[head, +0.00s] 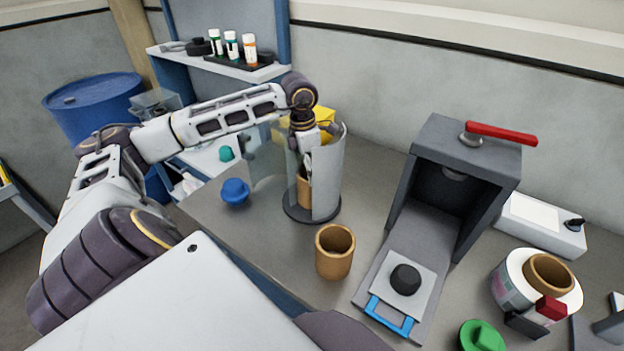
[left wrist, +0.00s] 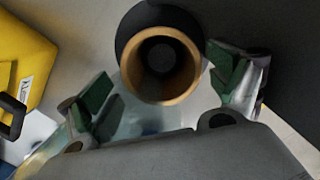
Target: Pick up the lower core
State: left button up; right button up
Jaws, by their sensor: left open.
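A brown cardboard core (head: 304,190) stands low inside an upright holder (head: 329,175) with a curved pale wall and a dark round base. My left gripper (head: 307,160) reaches down into this holder from above, over the core, partly hidden by the wall. In the left wrist view the core (left wrist: 160,92) is seen end-on, with its hollow centre dark. The green-padded fingers of the left gripper (left wrist: 168,84) stand apart on either side of it; contact cannot be told. A second brown core (head: 335,252) stands on the table in front of the holder. My right gripper is not in view.
A grey press (head: 460,160) with a red lever stands to the right, with a black knob on its plate. A label roll (head: 510,285) and a green knob (head: 482,336) are at lower right. A blue knob (head: 235,191) lies left of the holder. A yellow case (left wrist: 22,60) is nearby.

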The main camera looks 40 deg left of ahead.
pick_arm(q)
jog(key=f, duration=0.3)
jog(key=shift+w+d+f, duration=0.15)
jog(key=shift+d+f, duration=0.05)
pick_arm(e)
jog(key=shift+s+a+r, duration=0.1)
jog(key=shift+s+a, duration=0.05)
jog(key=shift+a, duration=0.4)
pick_arm(q)
jog(key=c, duration=0.8)
jog(key=shift+r, duration=0.1)
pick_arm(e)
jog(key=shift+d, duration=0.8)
